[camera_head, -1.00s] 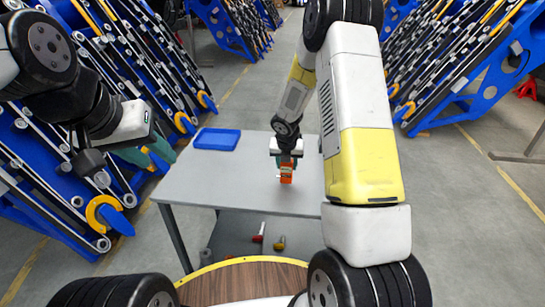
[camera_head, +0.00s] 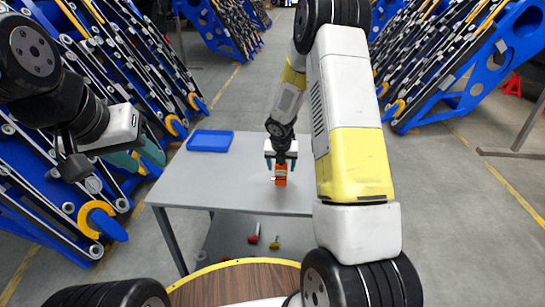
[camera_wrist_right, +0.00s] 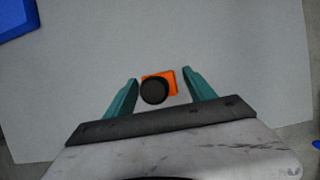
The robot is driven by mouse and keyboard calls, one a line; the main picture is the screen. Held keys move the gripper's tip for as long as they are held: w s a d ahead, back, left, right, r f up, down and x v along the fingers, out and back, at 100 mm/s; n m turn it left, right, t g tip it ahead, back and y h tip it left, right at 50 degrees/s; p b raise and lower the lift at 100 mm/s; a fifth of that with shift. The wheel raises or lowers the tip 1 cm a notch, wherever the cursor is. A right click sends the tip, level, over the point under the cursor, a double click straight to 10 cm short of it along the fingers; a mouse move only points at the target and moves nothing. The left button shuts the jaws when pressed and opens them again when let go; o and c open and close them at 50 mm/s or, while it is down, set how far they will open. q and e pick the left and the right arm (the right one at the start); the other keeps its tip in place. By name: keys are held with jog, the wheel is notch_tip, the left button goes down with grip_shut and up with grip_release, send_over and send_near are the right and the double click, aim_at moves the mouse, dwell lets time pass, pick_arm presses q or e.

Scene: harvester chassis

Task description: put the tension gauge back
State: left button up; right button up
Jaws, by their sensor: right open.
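The tension gauge (camera_head: 281,175) is a small orange device standing upright on the grey table. In the right wrist view it shows from above as an orange body (camera_wrist_right: 172,77) with a round black part on top. My right gripper (camera_head: 281,168) points down over it, with its teal fingers open on either side. In the wrist view there is a gap between each finger and the gauge. My left gripper (camera_head: 140,157) hangs at the left, away from the table; its teal fingers are partly hidden, and I cannot tell how they are set.
A blue tray (camera_head: 210,141) lies at the far left of the grey table (camera_head: 225,185); its corner shows in the wrist view. Red and yellow items (camera_head: 254,235) lie on the lower shelf. Blue machine frames (camera_head: 470,70) stand on both sides. The tabletop around the gauge is mostly clear.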

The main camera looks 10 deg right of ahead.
jog(key=s+r+m+t, duration=0.1)
jog(key=s+r+m, duration=0.65)
jog(key=r, duration=0.45)
jog(key=s+r+m, duration=0.7)
jog(key=s+r, duration=0.2)
jog(key=r, duration=0.4)
jog(key=s+a+r+m+y, duration=0.1)
jog(key=s+a+r+m, duration=0.1)
jog(key=s+m, duration=0.6)
jog(key=s+a+r+m+t+y, duration=0.1)
jog(key=s+a+r+m+y, duration=0.1)
jog(key=s+m, duration=0.6)
jog(key=shift+s+a+r+m, duration=0.25)
jog(key=shift+a+r+m, duration=0.1)
jog(key=shift+r+m, duration=0.4)
jog(key=shift+f, duration=0.1)
